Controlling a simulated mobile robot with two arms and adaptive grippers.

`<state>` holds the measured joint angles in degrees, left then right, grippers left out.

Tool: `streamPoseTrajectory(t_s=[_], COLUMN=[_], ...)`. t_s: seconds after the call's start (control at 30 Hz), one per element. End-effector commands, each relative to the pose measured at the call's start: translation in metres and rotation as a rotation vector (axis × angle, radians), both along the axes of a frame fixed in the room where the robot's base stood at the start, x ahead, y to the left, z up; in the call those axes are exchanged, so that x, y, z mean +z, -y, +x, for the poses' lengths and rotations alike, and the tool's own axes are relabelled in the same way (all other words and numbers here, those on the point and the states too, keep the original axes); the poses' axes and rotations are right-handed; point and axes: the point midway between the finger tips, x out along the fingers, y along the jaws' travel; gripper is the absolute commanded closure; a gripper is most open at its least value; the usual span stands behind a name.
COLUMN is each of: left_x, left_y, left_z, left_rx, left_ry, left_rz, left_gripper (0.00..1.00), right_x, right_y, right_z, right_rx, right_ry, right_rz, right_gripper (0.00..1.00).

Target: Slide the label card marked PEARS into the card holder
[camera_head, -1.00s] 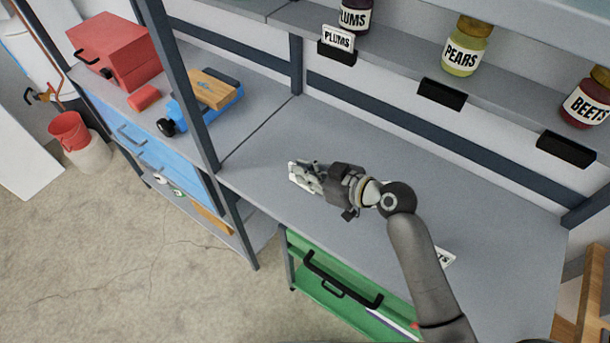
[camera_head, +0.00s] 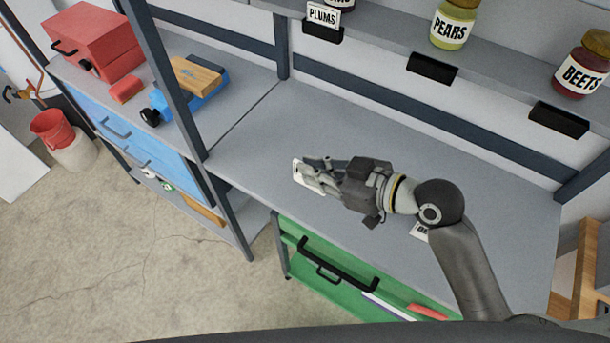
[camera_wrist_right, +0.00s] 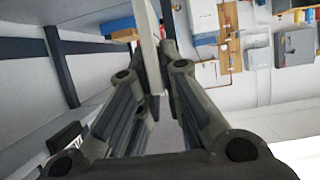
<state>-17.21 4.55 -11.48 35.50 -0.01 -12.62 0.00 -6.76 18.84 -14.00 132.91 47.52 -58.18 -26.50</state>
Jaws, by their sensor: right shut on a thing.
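My right gripper (camera_head: 315,178) is shut on a white label card (camera_head: 298,171), held above the grey worktop. Most of the card is hidden by the fingers, and no lettering on it can be read. The card shows edge-on between the fingers in the right wrist view (camera_wrist_right: 149,40). A black card holder (camera_head: 432,68) without a card sits on the shelf edge below the PEARS jar (camera_head: 452,27). It is up and to the right of my gripper, well apart from it. My left gripper is not in view.
A PLUMS card (camera_head: 323,15) stands in the left holder (camera_head: 323,32). The right holder (camera_head: 558,119), below the BEETS jar (camera_head: 581,72), is empty. Another card (camera_head: 421,231) lies on the worktop (camera_head: 270,150), partly hidden by my arm. A dark post (camera_head: 178,85) stands left.

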Motion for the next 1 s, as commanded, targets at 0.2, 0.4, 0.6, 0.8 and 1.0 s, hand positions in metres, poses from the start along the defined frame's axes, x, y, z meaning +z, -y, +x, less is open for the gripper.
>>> streamPoseTrajectory(t_s=[0.2, 0.4, 0.6, 0.8, 1.0], left_x=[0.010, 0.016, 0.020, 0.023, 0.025], left_y=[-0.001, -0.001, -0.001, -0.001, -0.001], left_z=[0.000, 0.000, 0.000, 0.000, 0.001], left_rx=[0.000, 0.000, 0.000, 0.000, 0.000], left_ry=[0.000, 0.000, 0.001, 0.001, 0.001], left_rz=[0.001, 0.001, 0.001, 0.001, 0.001], left_gripper=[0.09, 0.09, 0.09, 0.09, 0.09], right_x=[0.033, 0.092, 0.149, 0.205, 0.246], right_y=[0.070, 0.129, 0.172, 0.208, 0.232], right_z=[0.073, 0.116, 0.135, 0.141, 0.139], right_rx=[0.002, -0.003, -0.003, 0.003, 0.015], right_ry=[0.010, 0.011, 0.009, 0.009, 0.006], right_rz=[-0.004, -0.002, -0.002, -0.002, -0.002], right_gripper=[1.00, 1.00, 1.00, 1.00, 1.00])
